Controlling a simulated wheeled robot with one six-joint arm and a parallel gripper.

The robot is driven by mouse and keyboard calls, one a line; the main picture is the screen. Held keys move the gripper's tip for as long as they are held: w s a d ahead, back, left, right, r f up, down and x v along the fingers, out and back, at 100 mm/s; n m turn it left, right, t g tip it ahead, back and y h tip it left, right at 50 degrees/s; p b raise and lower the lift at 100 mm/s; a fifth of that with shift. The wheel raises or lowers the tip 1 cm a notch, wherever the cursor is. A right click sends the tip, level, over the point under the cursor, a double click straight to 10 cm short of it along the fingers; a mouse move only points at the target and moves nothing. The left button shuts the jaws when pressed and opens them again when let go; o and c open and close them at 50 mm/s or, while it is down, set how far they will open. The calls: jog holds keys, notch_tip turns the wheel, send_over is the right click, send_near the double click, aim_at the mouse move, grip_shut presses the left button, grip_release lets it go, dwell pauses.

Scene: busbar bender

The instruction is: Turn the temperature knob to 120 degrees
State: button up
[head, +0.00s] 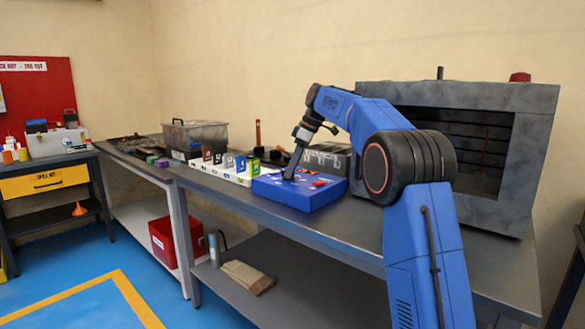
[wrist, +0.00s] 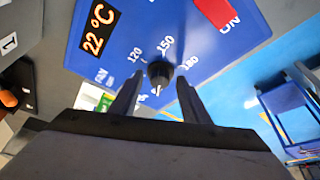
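The blue control panel (head: 285,197) lies on the bench in the head view and fills the top of the wrist view (wrist: 120,35). Its temperature knob (wrist: 160,70) is black and round, with 120, 150 and 180 printed around its far side. A small white mark shows at the knob's near side; I cannot tell for sure which value the knob points to. The display (wrist: 99,28) reads 22 °C. My gripper (wrist: 160,80) is open over the panel, one finger on each side of the knob, with small gaps visible. In the head view my gripper (head: 290,173) hides the knob.
A red switch (wrist: 217,12) marked ON sits on the panel near the knob. A grey oven (head: 455,97) stands behind my arm on the bench. Numbered colored holders (head: 225,165) and a grey bin (head: 195,135) stand left of the panel. The bench front is clear.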

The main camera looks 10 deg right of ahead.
jog(key=c, duration=0.9)
jog(key=shift+o, duration=0.2)
